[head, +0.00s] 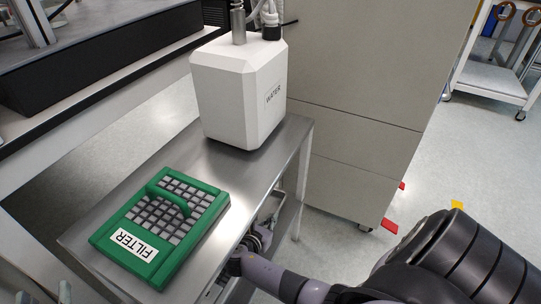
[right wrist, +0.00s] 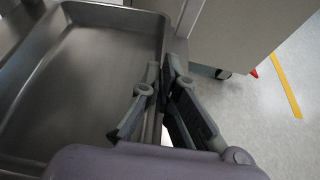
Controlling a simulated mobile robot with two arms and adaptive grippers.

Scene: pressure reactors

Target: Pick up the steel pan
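The steel pan (right wrist: 85,75) is a shallow grey tray with a raised rim. It fills the left of the right wrist view, and its inside looks empty. In the head view it is mostly hidden below the steel cart top. My right gripper (right wrist: 164,100) is at the pan's right-hand rim, with its two dark fingers apart; I cannot tell whether either touches the rim. In the head view my right gripper (head: 262,238) is beside the cart's right edge, below the top. Part of my left gripper (head: 63,292) shows at the lower left corner, mostly cut off.
The cart top (head: 185,155) carries a green filter (head: 165,225) with a handle and a white water container (head: 240,95). A grey cabinet (head: 365,70) stands close behind the cart. Open floor (head: 340,245) lies to the right, with a white trolley (head: 495,80) farther off.

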